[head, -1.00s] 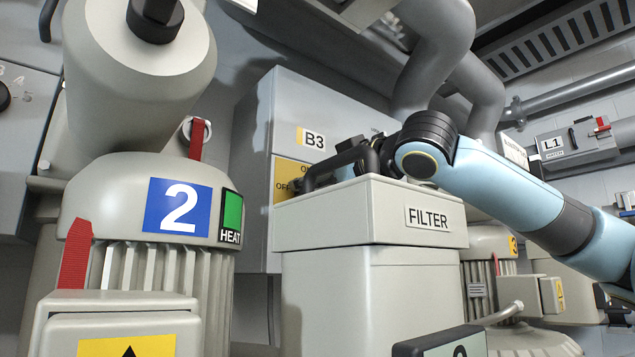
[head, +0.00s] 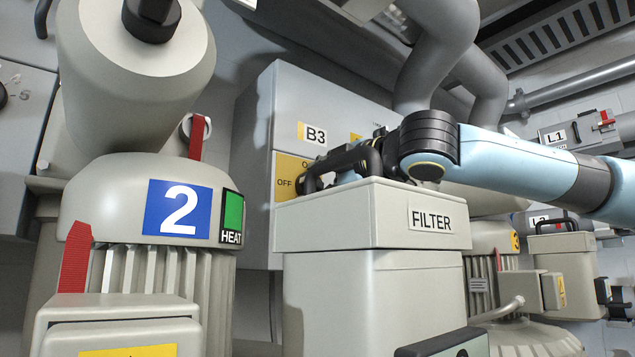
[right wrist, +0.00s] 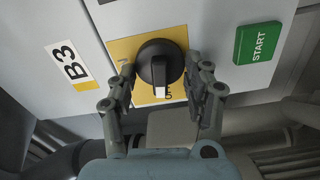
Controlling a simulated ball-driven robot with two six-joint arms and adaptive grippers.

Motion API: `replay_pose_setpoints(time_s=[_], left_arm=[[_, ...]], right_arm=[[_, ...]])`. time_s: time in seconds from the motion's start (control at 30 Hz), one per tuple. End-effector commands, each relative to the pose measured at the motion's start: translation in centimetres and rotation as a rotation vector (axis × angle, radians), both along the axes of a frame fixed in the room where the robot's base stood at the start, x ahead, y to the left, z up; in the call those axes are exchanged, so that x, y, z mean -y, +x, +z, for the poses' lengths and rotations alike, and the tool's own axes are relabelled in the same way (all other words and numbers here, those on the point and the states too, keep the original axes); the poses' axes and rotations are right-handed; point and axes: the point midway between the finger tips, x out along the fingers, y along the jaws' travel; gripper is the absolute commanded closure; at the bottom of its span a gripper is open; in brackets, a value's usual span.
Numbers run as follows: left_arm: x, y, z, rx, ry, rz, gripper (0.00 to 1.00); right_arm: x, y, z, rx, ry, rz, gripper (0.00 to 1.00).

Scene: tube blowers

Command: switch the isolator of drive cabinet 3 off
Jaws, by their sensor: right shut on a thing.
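The drive cabinet labelled B3 (head: 255,130) stands behind the filter box. In the right wrist view the black isolator knob (right wrist: 158,50) sits on the yellow plate (right wrist: 122,48). Its handle's white pointer end is toward the picture's bottom, by partly covered lettering; by the label's orientation, this seems the OFF side. My right gripper (head: 308,180) is at the plate; in the wrist view its fingers (right wrist: 160,70) are shut on the knob's two sides. My left gripper is out of view.
The FILTER box (head: 370,225) stands close in front of the cabinet, under my right arm. Motor 2 (head: 150,205) with a red tag is at left. A green START button (right wrist: 258,43) is near the knob. Pipes (head: 435,60) hang above.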

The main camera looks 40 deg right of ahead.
Motion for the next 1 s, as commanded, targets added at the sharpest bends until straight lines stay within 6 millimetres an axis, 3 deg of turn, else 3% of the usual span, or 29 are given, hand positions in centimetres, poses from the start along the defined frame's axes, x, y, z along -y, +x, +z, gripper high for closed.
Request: replay_pose_setpoints(time_s=[0.4, 0.93, 0.97, 1.0], left_arm=[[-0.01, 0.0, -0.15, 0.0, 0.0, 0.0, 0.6], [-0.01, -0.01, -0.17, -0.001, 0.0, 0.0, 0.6], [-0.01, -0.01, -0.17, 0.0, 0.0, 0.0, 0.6], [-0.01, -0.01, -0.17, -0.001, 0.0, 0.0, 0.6]], right_arm=[[-0.03, 0.01, -0.19, -0.02, -0.165, 0.0, 0.82], [-0.06, 0.01, -0.23, -0.023, -0.185, 0.001, 0.82], [-0.06, 0.01, -0.23, -0.023, -0.185, 0.001, 0.46], [-0.06, 0.01, -0.22, -0.022, -0.185, 0.001, 0.41]])
